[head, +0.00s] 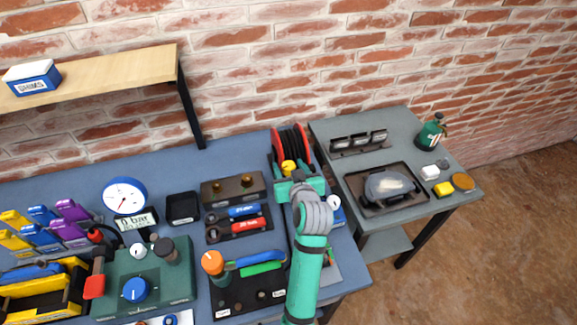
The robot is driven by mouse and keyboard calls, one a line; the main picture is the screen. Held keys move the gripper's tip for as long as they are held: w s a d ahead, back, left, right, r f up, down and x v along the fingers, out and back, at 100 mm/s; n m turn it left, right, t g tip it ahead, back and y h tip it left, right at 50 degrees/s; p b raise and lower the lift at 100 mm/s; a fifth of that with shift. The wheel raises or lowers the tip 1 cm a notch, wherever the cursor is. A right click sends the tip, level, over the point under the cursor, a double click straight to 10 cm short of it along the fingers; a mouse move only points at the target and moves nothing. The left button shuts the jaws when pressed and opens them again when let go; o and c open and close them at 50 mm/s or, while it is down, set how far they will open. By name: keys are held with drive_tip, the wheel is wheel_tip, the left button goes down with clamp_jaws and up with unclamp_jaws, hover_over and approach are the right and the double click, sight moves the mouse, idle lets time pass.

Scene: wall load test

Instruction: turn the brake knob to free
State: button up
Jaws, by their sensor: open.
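My gripper (298,187) is at the front of a reel with red flanges and dark winding (290,145), at the back right of the blue bench. Its fingertips are hard to make out at this angle; it is open. A yellow knob (288,167) shows on the front of the reel, just beyond my gripper. It looks like the brake knob, but its marking is too small to read. I cannot tell whether my gripper touches it. My arm hides part of the bench in front of the reel.
A green box with a blue knob (135,290), an orange-topped handle (212,262) and a tool tray (238,224) stand left of my arm. A round gauge (125,195) stands further left. A grey side table (335,133) holds a black tray (357,200).

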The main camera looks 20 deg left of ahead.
drive_tip(key=shift+w+a+f, duration=0.15)
drive_tip(key=shift+w+a, duration=0.05)
drive_tip(key=shift+w, duration=0.2)
drive_tip(key=shift+c, duration=0.4)
drive_tip(key=c, duration=1)
drive_tip(key=shift+o, duration=0.2)
drive_tip(key=shift+d, duration=0.1)
drive_tip(key=n+g+y, duration=0.3)
drive_tip(key=n, duration=0.1)
drive_tip(key=shift+w+y, duration=0.1)
drive_tip(key=shift+y, duration=0.3)
drive_tip(key=shift+n+g+y, duration=0.9)
drive_tip(key=shift+n+g, duration=0.7)
drive_tip(key=shift+g, duration=0.3)
